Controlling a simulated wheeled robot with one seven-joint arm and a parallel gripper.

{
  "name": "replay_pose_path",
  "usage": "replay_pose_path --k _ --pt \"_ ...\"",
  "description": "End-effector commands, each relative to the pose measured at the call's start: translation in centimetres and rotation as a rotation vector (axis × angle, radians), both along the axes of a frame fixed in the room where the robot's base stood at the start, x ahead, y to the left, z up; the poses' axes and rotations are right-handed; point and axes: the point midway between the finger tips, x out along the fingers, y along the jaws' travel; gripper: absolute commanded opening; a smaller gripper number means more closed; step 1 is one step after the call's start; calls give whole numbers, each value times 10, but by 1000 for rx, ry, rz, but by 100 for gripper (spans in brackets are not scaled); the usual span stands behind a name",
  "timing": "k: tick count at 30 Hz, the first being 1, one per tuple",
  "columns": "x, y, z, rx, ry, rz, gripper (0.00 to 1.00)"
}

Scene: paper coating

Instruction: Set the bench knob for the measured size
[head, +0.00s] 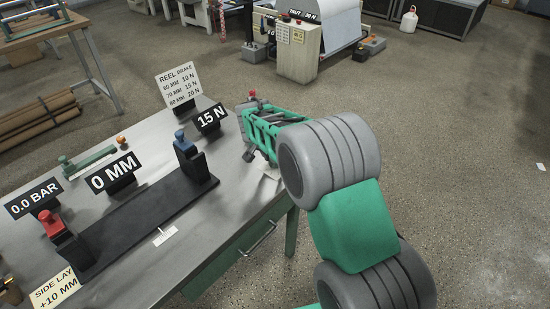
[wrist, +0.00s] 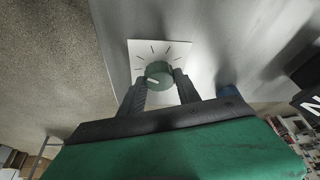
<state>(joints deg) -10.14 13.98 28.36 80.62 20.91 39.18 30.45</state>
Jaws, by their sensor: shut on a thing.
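The green bench knob (wrist: 158,69) sits on a white dial plate (wrist: 143,48) with dark tick marks. A pale pointer line shows on its lower left side. My gripper (wrist: 160,77) has one finger on each side of the knob and is shut on it. In the head view my gripper is over the bench's right edge, and the knob is hidden. A sign reading 15 N (head: 210,118) stands nearby. A white card (head: 180,82) reads REEL BRAKE: 60 MM 10 N, 70 MM 15 N, 80 MM 20 N. A sign (head: 112,174) reads 0 MM.
On the metal bench (head: 205,225) lies a dark gauge bar with a blue-topped block (head: 188,156) and a red-topped block (head: 52,225). A 0.0 BAR sign (head: 34,198) and a SIDE LAY +10 MM card (head: 55,287) stand left. A machine with a paper roll (head: 325,25) is behind.

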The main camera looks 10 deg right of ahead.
Motion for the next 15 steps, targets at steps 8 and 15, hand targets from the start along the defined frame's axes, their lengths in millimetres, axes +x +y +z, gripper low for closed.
replay_pose_path --k 8,15 --pt "2 0 2 1 -7 -49 0" --pt "2 0 3 1 -7 -51 0"
